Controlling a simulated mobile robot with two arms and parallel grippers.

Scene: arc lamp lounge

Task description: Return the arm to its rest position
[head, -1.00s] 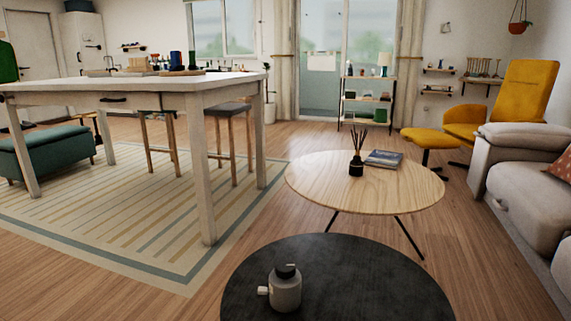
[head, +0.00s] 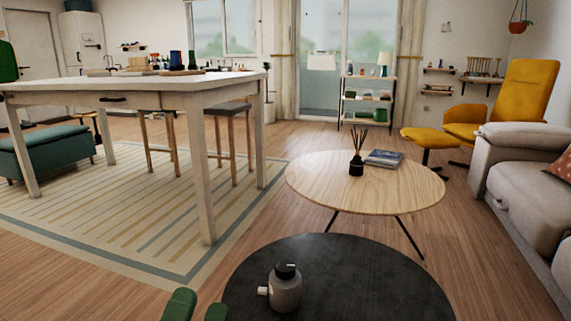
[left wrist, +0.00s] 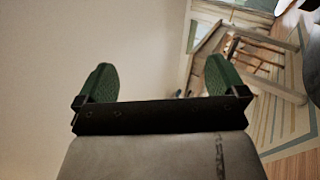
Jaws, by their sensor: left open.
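My left gripper (head: 198,307) shows as two green fingertips at the bottom edge of the head view, left of the dark round table. In the left wrist view its two green fingers (left wrist: 160,82) stand wide apart with nothing between them. Behind them are a plain pale surface and a tilted view of the room. The rest of the left arm is hidden below the head view. My right gripper is in neither view.
A grey bottle with a black top (head: 285,288) stands on the dark round table (head: 370,280), close to my left gripper. A wooden round table (head: 320,185) stands behind it. A tall white table (head: 205,100) is at left. A sofa (head: 530,185) is at right.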

